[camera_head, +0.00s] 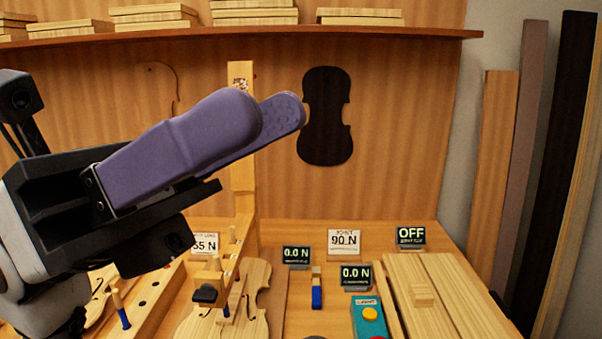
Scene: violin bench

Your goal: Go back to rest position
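My gripper (279,112) is in the upper left of the head view, held in the air above the bench and pointing right. Its two purple fingers overlap from this angle. The dotted inner pad of the far finger shows past the tip of the near one, so the fingers stand apart. Nothing shows between the tips. The near finger hides part of the gap. My arm comes in from the left edge. No task object is named.
On the bench below are a violin body (262,322), a clamp knob (205,294), a teal button box (369,317), small displays (356,277) and a wooden case (440,300). A dark violin plate (326,115) hangs behind, under a shelf (390,32). Boards (493,180) lean at right.

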